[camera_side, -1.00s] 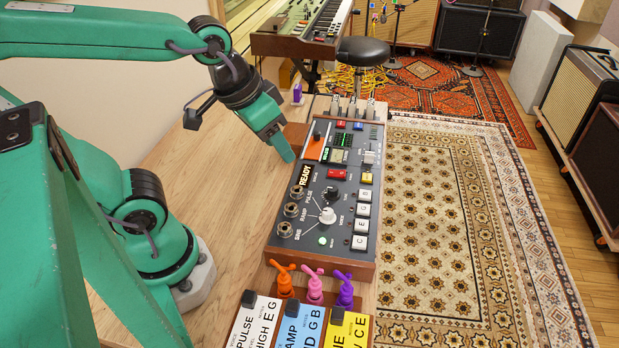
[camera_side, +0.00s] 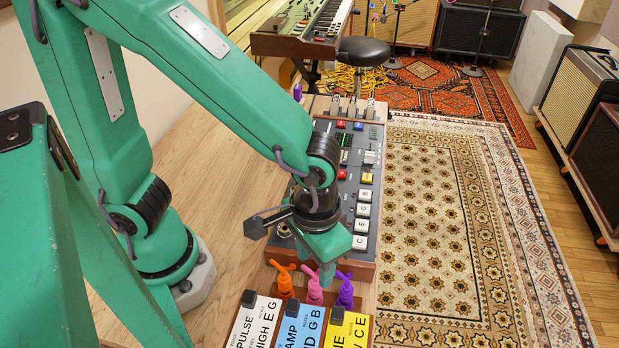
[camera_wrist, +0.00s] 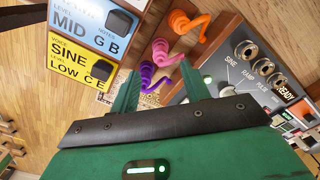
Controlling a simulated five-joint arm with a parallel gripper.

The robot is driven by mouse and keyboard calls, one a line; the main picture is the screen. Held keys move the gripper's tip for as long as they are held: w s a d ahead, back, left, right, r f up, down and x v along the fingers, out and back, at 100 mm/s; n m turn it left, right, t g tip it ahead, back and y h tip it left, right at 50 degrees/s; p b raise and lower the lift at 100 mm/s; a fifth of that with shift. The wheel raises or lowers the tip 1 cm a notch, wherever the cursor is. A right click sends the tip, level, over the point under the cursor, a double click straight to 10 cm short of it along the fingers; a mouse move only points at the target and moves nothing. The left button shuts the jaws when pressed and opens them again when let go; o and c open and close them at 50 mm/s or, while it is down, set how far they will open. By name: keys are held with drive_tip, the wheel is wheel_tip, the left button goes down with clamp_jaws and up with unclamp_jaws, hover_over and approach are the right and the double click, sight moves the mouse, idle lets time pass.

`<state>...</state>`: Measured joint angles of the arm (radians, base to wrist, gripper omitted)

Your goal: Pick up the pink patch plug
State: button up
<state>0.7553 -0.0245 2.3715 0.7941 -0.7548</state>
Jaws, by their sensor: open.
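The pink patch plug (camera_side: 314,290) stands in the row near the front edge of the synth panel, between the orange plug (camera_side: 285,283) and the purple plug (camera_side: 344,292). My gripper (camera_side: 328,272) is open and empty, pointing down just above and behind the pink plug, overlapping its top in the side view. In the wrist view the pink plug (camera_wrist: 161,54) lies a little beyond my fingertips (camera_wrist: 158,70). The purple plug (camera_wrist: 148,76) shows between the fingers and the orange plug (camera_wrist: 186,26) is farther off. I cannot tell whether a finger touches any plug.
The synth panel (camera_side: 370,210) with keys and knobs stands behind the plugs, partly hidden by my arm. White, blue (camera_side: 293,322) and yellow (camera_side: 345,330) label cards with black blocks stand in front. Bare wooden table (camera_side: 215,160) lies to the left.

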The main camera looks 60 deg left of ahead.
sight(315, 281)
drive_tip(key=shift+f, duration=1.35)
drive_tip(key=shift+f, duration=2.6)
drive_tip(key=shift+c, duration=0.5)
clamp_jaws()
